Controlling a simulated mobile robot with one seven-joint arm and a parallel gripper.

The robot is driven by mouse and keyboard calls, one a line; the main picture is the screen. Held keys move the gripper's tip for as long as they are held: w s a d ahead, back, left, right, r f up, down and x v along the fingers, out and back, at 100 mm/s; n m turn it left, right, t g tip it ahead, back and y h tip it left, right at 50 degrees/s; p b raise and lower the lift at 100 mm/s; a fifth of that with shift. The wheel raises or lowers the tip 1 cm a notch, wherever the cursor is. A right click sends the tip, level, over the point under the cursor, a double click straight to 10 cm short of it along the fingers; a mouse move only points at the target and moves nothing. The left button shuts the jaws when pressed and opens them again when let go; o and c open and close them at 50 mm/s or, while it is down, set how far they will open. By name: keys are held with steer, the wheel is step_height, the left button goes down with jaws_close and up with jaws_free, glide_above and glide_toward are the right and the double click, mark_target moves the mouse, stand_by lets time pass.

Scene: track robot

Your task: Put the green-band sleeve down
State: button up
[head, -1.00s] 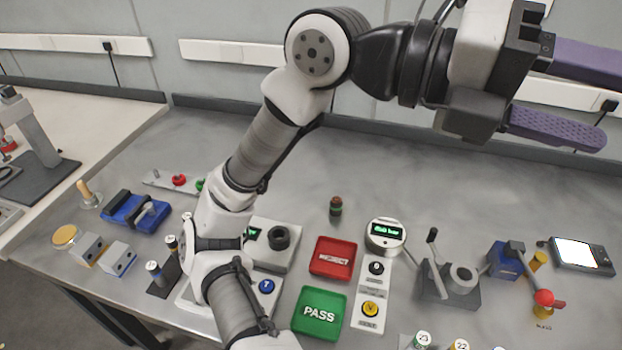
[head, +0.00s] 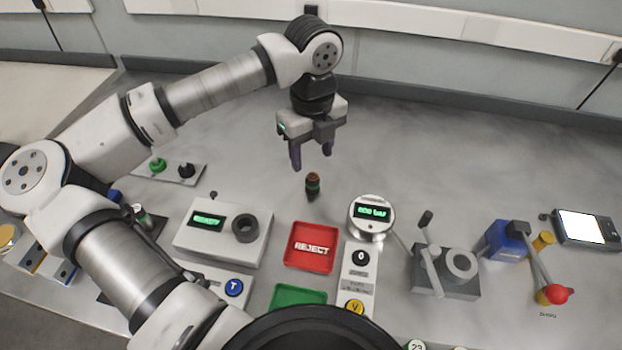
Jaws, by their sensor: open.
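A small upright dark cylinder with a reddish-brown top and a green band (head: 313,186) stands on the grey bench behind the red REJECT tray; it looks like the green-band sleeve. My gripper (head: 311,161) is above and a little behind it in the picture, pointing down. Its two purple fingers are apart with nothing between them. The fingertips appear clear of the cylinder, though the exact gap is hard to judge.
The red REJECT tray (head: 311,247) and the partly hidden green tray (head: 299,296) lie in front. A round gauge with a green display (head: 371,216) stands to the right, a grey display unit (head: 222,232) to the left. Bench behind and right of the gripper is clear.

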mark_target(313, 176)
steer(key=shift+w+d+f+p, duration=0.1)
steer(key=shift+f+p, duration=1.05)
steer(key=shift+f, duration=3.25)
steer(key=shift+c, duration=0.3)
jaws_close()
steer(key=shift+r, duration=0.1)
